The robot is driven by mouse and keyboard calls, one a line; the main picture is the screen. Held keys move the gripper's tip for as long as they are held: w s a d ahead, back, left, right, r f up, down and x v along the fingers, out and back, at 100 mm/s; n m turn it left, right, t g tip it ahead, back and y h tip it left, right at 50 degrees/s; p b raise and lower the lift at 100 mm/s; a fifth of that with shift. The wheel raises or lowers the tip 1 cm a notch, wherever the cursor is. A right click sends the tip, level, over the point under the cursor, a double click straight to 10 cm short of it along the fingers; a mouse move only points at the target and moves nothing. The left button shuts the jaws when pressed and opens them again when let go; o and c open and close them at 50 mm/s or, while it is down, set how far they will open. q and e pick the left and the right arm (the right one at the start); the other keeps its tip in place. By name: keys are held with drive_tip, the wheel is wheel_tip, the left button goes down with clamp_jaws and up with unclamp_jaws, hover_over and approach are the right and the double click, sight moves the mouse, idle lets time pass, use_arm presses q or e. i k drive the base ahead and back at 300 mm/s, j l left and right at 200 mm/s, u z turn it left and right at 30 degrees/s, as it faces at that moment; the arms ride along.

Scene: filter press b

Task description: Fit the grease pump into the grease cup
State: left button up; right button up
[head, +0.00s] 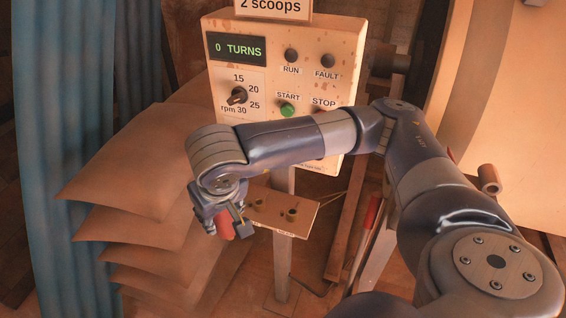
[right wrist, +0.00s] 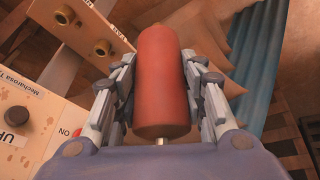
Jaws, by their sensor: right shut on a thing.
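My right gripper (head: 226,220) is shut on a red cylinder, which looks like the grease pump (head: 223,227). In the right wrist view the pump (right wrist: 163,85) lies lengthwise between the fingers, with a thin pale rod at its near end. Its far end points away from the wrist camera. The pump is apart from both. I cannot tell which one is the grease cup. My left gripper is not in view.
A control panel (head: 347,60) with a dial, buttons and a "0 TURNS" display stands behind my right arm. Stacked tan sacks or cloths (head: 135,170) lie to the left, beside a blue curtain (head: 60,120). A post (head: 282,270) stands under the ledge.

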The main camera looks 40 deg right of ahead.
sight(292, 217)
drive_tip(key=l+z, duration=0.1)
drive_tip(key=z, duration=0.6)
drive_tip(key=l+z, duration=0.1)
drive_tip(key=z, duration=0.25)
drive_tip(key=l+u, duration=0.1)
drive_tip(key=u, duration=1.1)
drive_tip(key=k, duration=0.55)
drive_tip(key=l+u, duration=0.05)
drive_tip(key=l, duration=0.05)
